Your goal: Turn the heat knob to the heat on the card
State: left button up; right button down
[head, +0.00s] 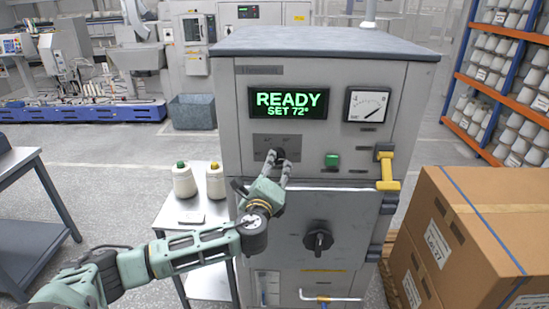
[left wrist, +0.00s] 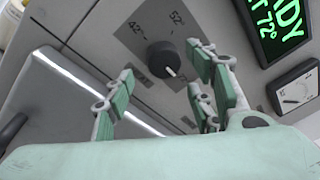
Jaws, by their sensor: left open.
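The heat knob (left wrist: 161,59) is round and black on a dark scale plate, with 42° and 52° readable above it in the left wrist view. Its white mark points to the lower right, and the lower labels are partly hidden by my fingers. In the head view the knob (head: 279,153) is small and close to the fingertips. My left gripper (head: 277,163) is open, its fingers spread around the knob's front without visible contact; it also shows in the left wrist view (left wrist: 160,80). The display (head: 290,104) reads READY, SET 72°. I cannot make out a card with a heat on it.
A dial gauge (head: 367,105), a green button (head: 332,160), a yellow handle (head: 387,170) and a black door knob (head: 318,240) are on the machine. Two bobbins (head: 184,183) stand on a side table (head: 212,283). A cardboard box (head: 470,240) stands at the right.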

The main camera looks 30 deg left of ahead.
aim_at(275, 161)
pick_arm(q)
jog(key=shift+p+x, duration=0.7)
jog(key=shift+x, duration=1.8)
jog(key=shift+d, duration=0.1)
jog(key=c, duration=1.1)
jog(key=shift+f, duration=0.1)
